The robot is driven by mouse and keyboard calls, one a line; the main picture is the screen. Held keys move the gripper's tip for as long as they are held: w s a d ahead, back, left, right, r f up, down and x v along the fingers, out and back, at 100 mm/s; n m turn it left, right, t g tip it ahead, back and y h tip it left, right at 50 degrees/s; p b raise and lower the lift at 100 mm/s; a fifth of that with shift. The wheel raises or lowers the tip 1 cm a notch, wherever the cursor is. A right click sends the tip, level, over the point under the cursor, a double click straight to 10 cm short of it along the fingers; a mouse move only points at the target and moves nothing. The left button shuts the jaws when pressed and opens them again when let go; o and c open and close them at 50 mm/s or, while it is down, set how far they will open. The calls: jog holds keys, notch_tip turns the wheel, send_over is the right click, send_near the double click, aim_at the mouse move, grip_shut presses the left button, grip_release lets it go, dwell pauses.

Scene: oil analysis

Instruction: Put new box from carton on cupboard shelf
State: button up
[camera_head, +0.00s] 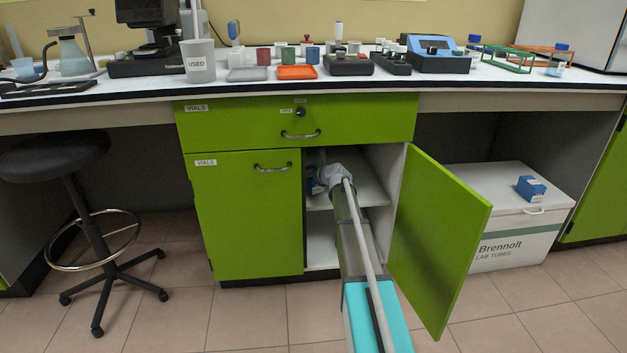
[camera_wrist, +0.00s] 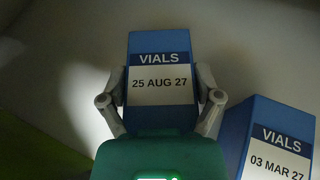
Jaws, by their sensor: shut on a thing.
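My gripper (camera_wrist: 162,88) is shut on a blue box (camera_wrist: 160,45) labelled "VIALS 25 AUG 27", with one finger on each side. A second blue box (camera_wrist: 266,125), labelled "VIALS 03 MAR 27", stands at the lower right in the wrist view, apart from the held one. In the head view my arm reaches into the open green cupboard (camera_head: 245,215), with my gripper (camera_head: 325,178) at the white shelf (camera_head: 374,193). Some blue (camera_head: 311,181) shows beside it; I cannot tell which box that is. Whether the held box touches the shelf is unclear.
The cupboard's right door (camera_head: 437,235) stands open beside my arm. A white "Brennolt LAB TUBES" carton (camera_head: 487,190) stands at right, with a blue box (camera_head: 531,188) on its lid. A black stool (camera_head: 75,165) is at left. The worktop holds several lab items.

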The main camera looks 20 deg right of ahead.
jog(key=shift+f+b, duration=0.3)
jog(key=shift+f, duration=0.3)
jog(key=shift+f, duration=0.1)
jog(key=o, duration=1.1)
jog(key=shift+r, duration=0.2)
jog(key=shift+s+r, duration=0.1)
jog(key=shift+s, duration=0.15)
jog(key=p+v, duration=0.4)
jog(key=v, duration=0.7)
jog(key=shift+s+p, duration=0.2)
jog(key=shift+p, duration=0.15)
